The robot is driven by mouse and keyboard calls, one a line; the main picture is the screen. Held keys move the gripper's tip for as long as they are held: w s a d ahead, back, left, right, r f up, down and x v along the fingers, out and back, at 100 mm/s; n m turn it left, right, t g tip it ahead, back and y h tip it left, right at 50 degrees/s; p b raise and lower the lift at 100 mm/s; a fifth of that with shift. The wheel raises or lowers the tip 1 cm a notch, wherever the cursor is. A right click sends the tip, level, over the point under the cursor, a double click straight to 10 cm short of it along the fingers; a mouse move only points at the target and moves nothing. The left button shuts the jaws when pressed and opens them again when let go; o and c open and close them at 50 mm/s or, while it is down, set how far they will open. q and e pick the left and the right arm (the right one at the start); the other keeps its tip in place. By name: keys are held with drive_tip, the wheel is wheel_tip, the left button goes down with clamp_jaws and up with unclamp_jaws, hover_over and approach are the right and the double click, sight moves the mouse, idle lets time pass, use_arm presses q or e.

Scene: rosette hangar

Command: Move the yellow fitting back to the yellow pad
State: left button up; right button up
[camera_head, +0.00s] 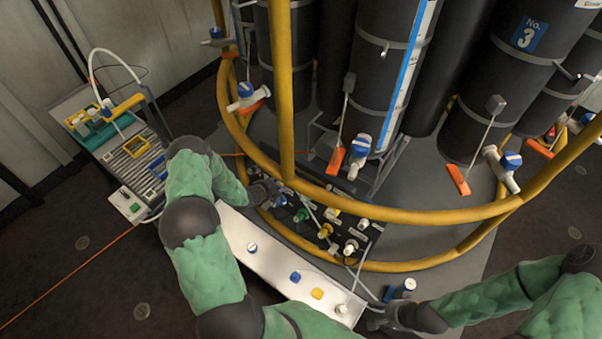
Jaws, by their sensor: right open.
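A yellow fitting (326,230) sits on the dark panel among other coloured fittings, behind the white tray. A small yellow piece (317,294) is on the white tray, right of a blue one; I cannot tell whether it is a bare pad or carries something. My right gripper (378,318) is open beside the tray's right end, apart from the yellow fitting. My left gripper (268,192) is at the left end of the panel, left of the yellow fitting; its fingers are small and dark, and I cannot tell whether they are shut.
The white tray (272,268) also bears blue and white pieces. A green fitting (301,215) stands left of the yellow one. A yellow rail (400,217) curves above the panel, with dark cylinders (387,70) behind. A bench (100,125) with equipment stands at the left.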

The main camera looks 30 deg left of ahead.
idle(0.8)
use_arm(q)
clamp_jaws()
drive_tip(key=shift+s+r, duration=0.1)
drive_tip(key=shift+s, duration=0.1)
drive_tip(key=p+v, duration=0.4)
drive_tip(key=v, duration=0.1)
drive_tip(key=shift+s+r, duration=0.2)
drive_tip(key=shift+s, duration=0.05)
idle(1.0)
drive_tip(key=shift+d, duration=0.1)
